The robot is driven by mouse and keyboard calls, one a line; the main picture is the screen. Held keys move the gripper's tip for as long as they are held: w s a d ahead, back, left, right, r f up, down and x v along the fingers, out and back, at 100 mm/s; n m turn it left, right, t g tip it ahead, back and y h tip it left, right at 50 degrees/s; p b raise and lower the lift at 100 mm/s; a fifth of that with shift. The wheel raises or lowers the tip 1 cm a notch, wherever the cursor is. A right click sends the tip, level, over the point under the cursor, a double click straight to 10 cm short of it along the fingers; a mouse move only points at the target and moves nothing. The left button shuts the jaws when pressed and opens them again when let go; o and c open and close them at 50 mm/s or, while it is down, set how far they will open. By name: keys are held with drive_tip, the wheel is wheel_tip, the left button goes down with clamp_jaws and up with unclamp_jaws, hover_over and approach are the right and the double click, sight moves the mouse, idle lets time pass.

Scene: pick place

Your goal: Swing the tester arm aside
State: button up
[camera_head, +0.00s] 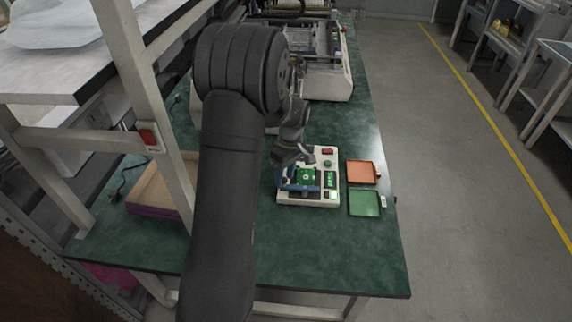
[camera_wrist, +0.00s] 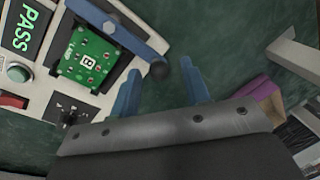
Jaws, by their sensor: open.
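The tester (camera_head: 325,158) is a cream box on the green bench, and a green circuit board (camera_wrist: 88,60) sits in its bed. The tester arm (camera_wrist: 122,27) is a blue-grey bar running along the board's edge, with a dark round knob (camera_wrist: 160,70) at its end. In the wrist view, my gripper (camera_wrist: 162,76) is open, its two blue fingers apart, and the knob appears between their tips. I cannot tell whether either finger touches it. In the head view, my gripper is over the tester's left side, largely hidden by my own arm. The tester's display (camera_wrist: 28,30) reads PASS in green.
An orange tray (camera_head: 361,172) and a green tray (camera_head: 364,204) lie right of the tester. A shallow box (camera_head: 160,192) stands at left, near a shelf post (camera_head: 150,110). A larger machine (camera_head: 325,70) is behind. The bench front is clear.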

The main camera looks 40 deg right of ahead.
drive_tip(key=d+r, duration=0.3)
drive_tip(key=r, duration=1.4)
drive_tip(key=shift+w, duration=0.35)
drive_tip(key=shift+d, duration=0.1)
drive_tip(key=a+f, duration=0.1)
drive_tip(key=f, duration=0.4)
drive_tip(key=a+f, duration=0.1)
drive_tip(key=f, duration=0.5)
drive_tip(key=a+f, duration=0.1)
drive_tip(key=f, duration=0.5)
drive_tip(key=shift+s+a+f, duration=0.1)
drive_tip(key=shift+s+a, duration=0.05)
drive_tip(key=shift+s, duration=0.2)
